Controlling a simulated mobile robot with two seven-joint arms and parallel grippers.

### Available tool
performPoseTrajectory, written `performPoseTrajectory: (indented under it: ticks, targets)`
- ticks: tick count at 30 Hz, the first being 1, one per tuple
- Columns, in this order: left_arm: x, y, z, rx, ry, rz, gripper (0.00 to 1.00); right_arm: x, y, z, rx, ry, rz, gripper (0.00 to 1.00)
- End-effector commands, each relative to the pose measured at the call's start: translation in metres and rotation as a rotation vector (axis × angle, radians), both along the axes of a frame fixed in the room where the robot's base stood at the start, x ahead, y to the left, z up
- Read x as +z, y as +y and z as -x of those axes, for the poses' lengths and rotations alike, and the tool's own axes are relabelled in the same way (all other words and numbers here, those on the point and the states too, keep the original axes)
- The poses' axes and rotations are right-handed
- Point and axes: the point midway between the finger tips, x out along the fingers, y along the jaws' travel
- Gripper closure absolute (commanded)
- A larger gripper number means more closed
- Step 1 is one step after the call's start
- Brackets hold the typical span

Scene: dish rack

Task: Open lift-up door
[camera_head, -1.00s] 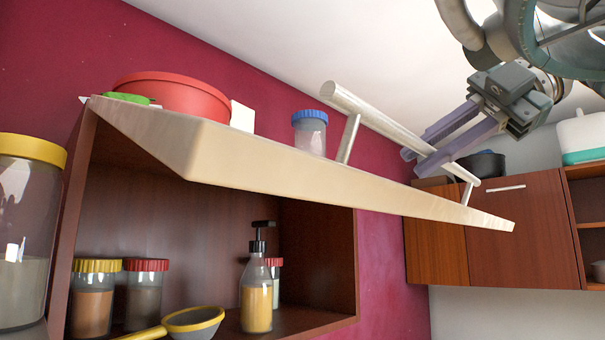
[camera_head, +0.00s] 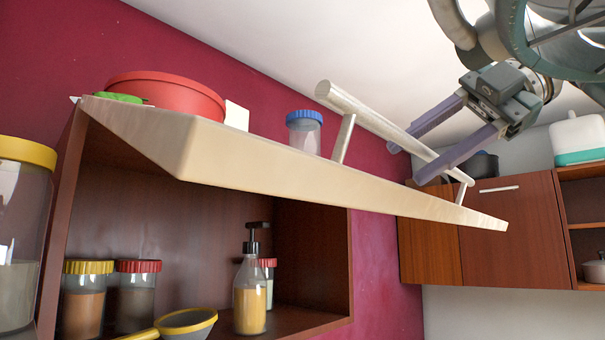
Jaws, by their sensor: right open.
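The lift-up door (camera_head: 290,176) is a pale panel raised to roughly level above the open cabinet (camera_head: 352,240). Its long bar handle (camera_head: 375,122) stands up from the panel on short posts. My right gripper (camera_head: 405,166) comes in from the upper right. It is open, with its two purple fingers apart, one on each side of the bar near its far end. I cannot tell whether the fingers touch the bar. My left gripper is out of view.
Inside the cabinet stand jars with yellow and red lids (camera_head: 84,300), a soap dispenser (camera_head: 250,292) and a strainer (camera_head: 186,322). A red bowl (camera_head: 168,95) and a blue-lidded jar (camera_head: 304,132) show above the door. Another wall cabinet (camera_head: 510,232) stands behind at right.

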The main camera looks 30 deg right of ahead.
Motion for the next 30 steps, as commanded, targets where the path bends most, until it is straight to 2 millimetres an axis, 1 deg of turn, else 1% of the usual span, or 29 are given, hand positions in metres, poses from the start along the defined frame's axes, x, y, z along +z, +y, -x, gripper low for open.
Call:
performPoseTrajectory:
  ticks: [5, 8, 12, 16, 19, 24, 30]
  targets:
    - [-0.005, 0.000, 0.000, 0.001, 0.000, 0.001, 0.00, 0.006, -0.008, 0.007, -0.003, -0.003, 0.000, 0.53]
    - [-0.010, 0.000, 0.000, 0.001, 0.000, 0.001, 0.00, 0.013, -0.018, 0.017, -0.003, -0.006, -0.002, 0.53]
    - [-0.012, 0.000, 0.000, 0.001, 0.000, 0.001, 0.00, 0.028, -0.033, 0.032, -0.001, -0.006, -0.002, 0.53]
    - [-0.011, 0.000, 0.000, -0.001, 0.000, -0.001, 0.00, 0.039, -0.046, 0.044, -0.002, -0.004, -0.003, 0.53]
    - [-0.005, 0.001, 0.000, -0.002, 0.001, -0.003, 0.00, 0.048, -0.056, 0.052, -0.004, -0.001, 0.001, 0.53]
    - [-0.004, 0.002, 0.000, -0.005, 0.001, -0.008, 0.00, 0.051, -0.062, 0.058, -0.001, -0.001, 0.000, 0.53]
    - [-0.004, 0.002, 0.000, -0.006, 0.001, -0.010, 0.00, 0.051, -0.062, 0.058, 0.000, 0.000, 0.000, 0.53]
